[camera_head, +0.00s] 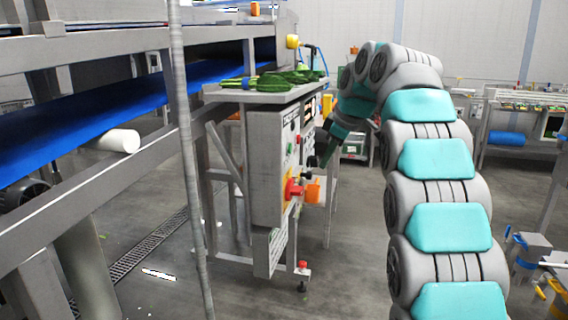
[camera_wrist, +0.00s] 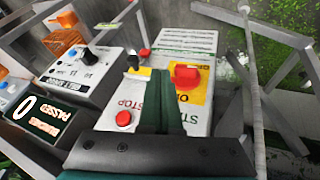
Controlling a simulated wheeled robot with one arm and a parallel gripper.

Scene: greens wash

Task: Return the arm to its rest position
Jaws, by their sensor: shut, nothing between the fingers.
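My arm rises on the right of the head view as a chain of grey and teal links. It bends over at the top and reaches down to the left. My gripper (camera_head: 316,163) is dark and small there, just right of the control box (camera_head: 265,165). In the wrist view my gripper (camera_wrist: 155,90) shows as shut dark green fingers with nothing between them. They point over the face of the control box (camera_wrist: 208,45), between a red button (camera_wrist: 123,118) and a red knob (camera_wrist: 187,75) on a yellow plate. I cannot tell whether the fingertips touch the panel.
A blue conveyor (camera_head: 90,115) on a metal frame fills the left. A small shelf (camera_head: 250,97) with green vegetables stands above the control box. A thin pole (camera_head: 186,150) stands in front. The wrist view also shows a second panel with a black knob (camera_wrist: 88,60). Floor between is open.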

